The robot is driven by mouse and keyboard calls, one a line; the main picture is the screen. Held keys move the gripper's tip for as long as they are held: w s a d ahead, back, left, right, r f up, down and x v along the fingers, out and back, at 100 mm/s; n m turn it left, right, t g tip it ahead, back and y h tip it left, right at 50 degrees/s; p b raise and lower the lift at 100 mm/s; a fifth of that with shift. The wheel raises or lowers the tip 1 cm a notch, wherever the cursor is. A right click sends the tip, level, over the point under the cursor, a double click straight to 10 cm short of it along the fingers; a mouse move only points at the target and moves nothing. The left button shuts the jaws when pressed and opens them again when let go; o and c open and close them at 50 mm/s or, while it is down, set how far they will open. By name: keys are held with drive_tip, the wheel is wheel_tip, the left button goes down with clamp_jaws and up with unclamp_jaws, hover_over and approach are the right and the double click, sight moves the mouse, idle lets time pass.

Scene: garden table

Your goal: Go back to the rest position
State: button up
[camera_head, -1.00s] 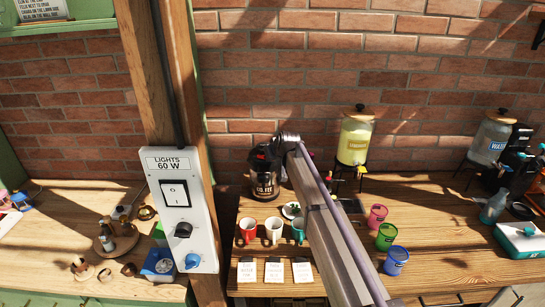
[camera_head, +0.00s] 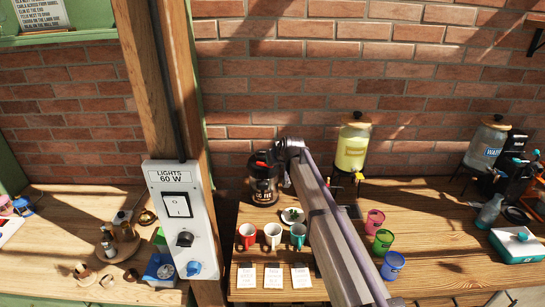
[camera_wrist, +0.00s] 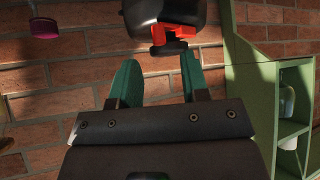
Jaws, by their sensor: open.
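My gripper (camera_wrist: 160,70) shows in the wrist view, with two green fingers held apart and nothing between them. A black part with a red-orange piece (camera_wrist: 175,31) sits just beyond the fingertips. It looks like the lid of the coffee jug, but I cannot be sure. In the head view, the black-lidded coffee jug (camera_head: 263,190) stands on the table, close to the end of my raised arm. My gripper's fingers are not clear in that view.
Red, white and teal mugs (camera_head: 272,236) stand in front of the jug, behind paper cards. Red, green and blue cups (camera_head: 383,242) stand right of my arm. A yellow drink dispenser (camera_head: 353,150) is behind them. A post carries a light-switch box (camera_head: 180,220). Brick wall is behind.

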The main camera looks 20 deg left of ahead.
drive_tip(key=p+v, duration=0.2)
drive_tip(key=v, duration=0.4)
drive_tip(key=shift+p, duration=0.3)
drive_tip(key=shift+f, duration=0.1)
